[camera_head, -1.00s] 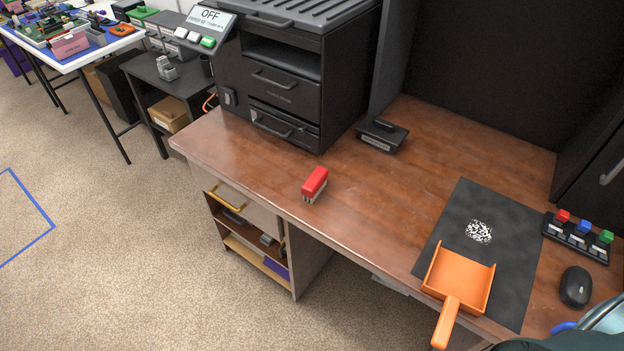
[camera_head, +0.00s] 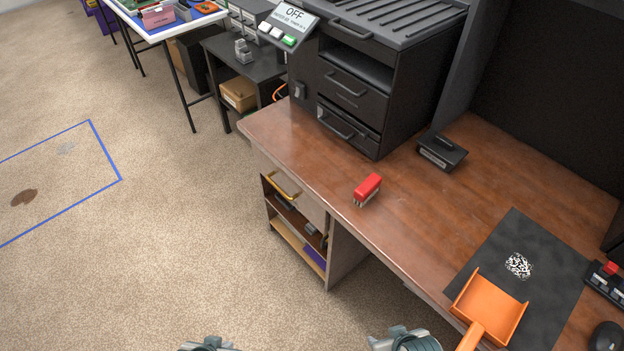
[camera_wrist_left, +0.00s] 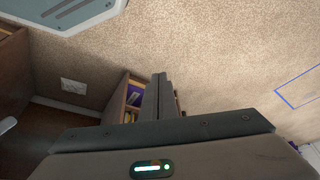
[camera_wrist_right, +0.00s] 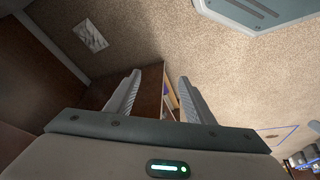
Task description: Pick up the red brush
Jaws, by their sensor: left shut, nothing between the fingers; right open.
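The red brush (camera_head: 368,188) lies on the brown wooden desk near its front left edge, red back up, pale bristles down. Nothing touches it. Parts of my two arms show at the bottom edge of the head view, well short of the brush. My left gripper (camera_wrist_left: 158,78) is shut and empty in its wrist view, over the floor. My right gripper (camera_wrist_right: 160,80) is open and empty in its wrist view, its fingers apart. The brush does not show in either wrist view.
An orange dustpan (camera_head: 490,308) lies on a black mat (camera_head: 548,258) at the desk's right. A black drawer unit (camera_head: 390,85) stands behind the brush, and a small black box (camera_head: 441,151) sits to its right. The desk (camera_head: 420,215) is clear around the brush. A drawer handle (camera_head: 281,187) sticks out below.

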